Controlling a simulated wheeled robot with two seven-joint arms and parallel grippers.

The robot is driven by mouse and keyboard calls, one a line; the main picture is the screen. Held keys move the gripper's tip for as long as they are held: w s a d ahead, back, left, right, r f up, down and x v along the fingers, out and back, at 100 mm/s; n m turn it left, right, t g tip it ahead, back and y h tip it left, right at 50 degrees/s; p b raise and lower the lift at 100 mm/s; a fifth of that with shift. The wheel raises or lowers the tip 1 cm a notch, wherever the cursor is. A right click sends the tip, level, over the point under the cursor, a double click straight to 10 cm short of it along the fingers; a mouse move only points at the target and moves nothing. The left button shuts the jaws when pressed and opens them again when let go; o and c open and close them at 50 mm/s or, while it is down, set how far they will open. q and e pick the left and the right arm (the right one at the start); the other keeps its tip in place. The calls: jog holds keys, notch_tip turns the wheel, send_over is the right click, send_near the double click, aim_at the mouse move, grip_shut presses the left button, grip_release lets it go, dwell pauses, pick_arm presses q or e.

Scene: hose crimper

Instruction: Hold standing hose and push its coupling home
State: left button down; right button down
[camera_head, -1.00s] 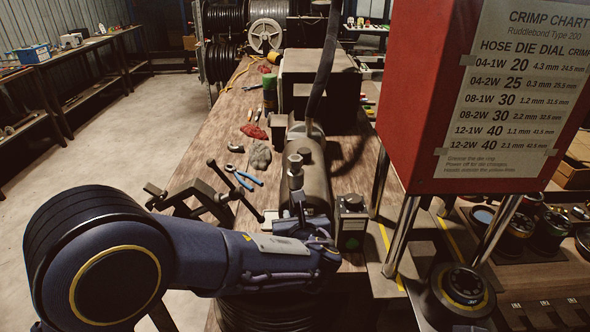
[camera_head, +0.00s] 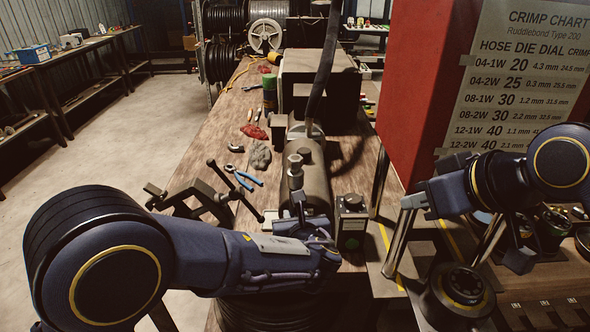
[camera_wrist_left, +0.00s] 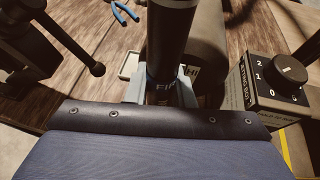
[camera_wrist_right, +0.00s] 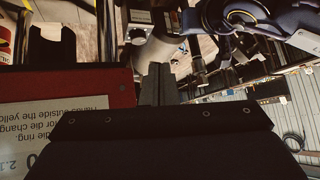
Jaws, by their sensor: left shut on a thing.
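The dark hose (camera_head: 296,184) stands upright near the front of the bench, with a metal coupling (camera_head: 295,160) at its top. My left gripper (camera_head: 300,208) is shut around the hose below the coupling. In the left wrist view the hose (camera_wrist_left: 170,42) rises between its two fingers (camera_wrist_left: 160,92); the coupling's seating cannot be told. My right gripper (camera_head: 408,202) is in front of the red cabinet, to the right of the hose and apart from it. In the right wrist view its fingers (camera_wrist_right: 158,84) are together, with nothing seen between them.
A grey cylindrical machine (camera_head: 311,165) stands right behind the hose, with a dial box (camera_head: 350,222) to its right. The red cabinet (camera_head: 425,85) on metal legs stands at the right.

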jog(key=w+a+r+n+t+y, duration=0.1)
jog(key=w+a+r+n, duration=0.2)
jog(key=r, duration=0.4)
jog(key=w+a+r+n+y, duration=0.1)
jog(key=w+a+r, duration=0.3)
jog(key=a+r, duration=0.25)
jog(key=m+g+h, duration=0.2)
jog(key=g+h, duration=0.2)
jog(key=g, duration=0.1)
send_over(294, 156)
jog(key=s, duration=0.1)
notch_tip(294, 156, down, 6)
jog(key=shift+d+f, duration=0.15)
jog(key=shift+f, duration=1.35)
jog(key=shift+d+f, duration=0.1)
jog(key=shift+f, duration=1.35)
jog(key=shift+f, duration=1.1)
jog(key=shift+r, duration=3.1)
pick_arm(q)
jog(key=c, duration=1.2)
grip_release()
